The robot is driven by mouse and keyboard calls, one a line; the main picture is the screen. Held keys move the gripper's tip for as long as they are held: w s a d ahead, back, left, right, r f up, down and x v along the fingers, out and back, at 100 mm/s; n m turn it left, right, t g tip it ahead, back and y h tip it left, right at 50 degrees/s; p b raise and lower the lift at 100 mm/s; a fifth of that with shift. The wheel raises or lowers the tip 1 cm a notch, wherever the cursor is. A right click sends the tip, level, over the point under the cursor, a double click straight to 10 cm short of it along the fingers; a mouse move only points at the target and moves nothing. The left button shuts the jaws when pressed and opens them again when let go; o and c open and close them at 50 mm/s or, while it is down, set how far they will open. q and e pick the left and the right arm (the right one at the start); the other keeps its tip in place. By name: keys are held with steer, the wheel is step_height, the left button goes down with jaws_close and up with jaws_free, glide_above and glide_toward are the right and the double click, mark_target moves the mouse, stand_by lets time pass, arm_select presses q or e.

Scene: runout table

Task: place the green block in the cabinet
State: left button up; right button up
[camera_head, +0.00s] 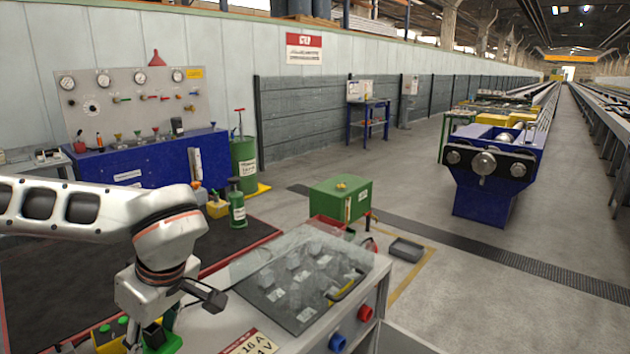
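My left arm reaches in from the left, and its gripper (152,332) points down at the bottom edge. A green piece (163,341) that looks like the green block shows right at the fingers. The fingers are small, dark and partly cut off, so I cannot tell whether they are closed on it. No open cabinet interior shows. A blue cabinet-like bench (150,165) stands behind the arm, and a green box (340,199) with a yellow item on top stands right of centre. My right gripper is not in view.
A dark mat (60,275) with a red edge lies under the arm. A clear-covered panel (300,275) with red and blue knobs is to its right. A green bottle (236,205) stands at the mat's far edge. Open floor lies beyond, with a blue machine (490,175) at right.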

mark_target(163, 352)
arm_select(q)
steer(key=m, duration=0.1)
steer(key=m+t, duration=0.1)
steer(key=m, duration=0.1)
steer(key=shift+s+d+f+m+h, duration=0.1)
steer(key=shift+s+f+m+h, duration=0.05)
steer(key=shift+f+m+h, duration=0.2)
steer(key=m, duration=0.1)
steer(key=f+m+t+h, duration=0.1)
steer(key=m, duration=0.3)
steer(key=shift+s+d+f+h, duration=0.15)
steer(key=shift+d+h, duration=0.2)
steer(key=m, duration=0.1)
steer(key=m+h, duration=0.1)
steer(key=m, duration=0.1)
steer(key=d+f+m, duration=0.1)
steer(key=shift+s+m+t+h, duration=0.25)
steer(key=shift+m+t+h, duration=0.1)
steer(key=shift+t+h, duration=0.05)
steer(key=shift+s, duration=0.15)
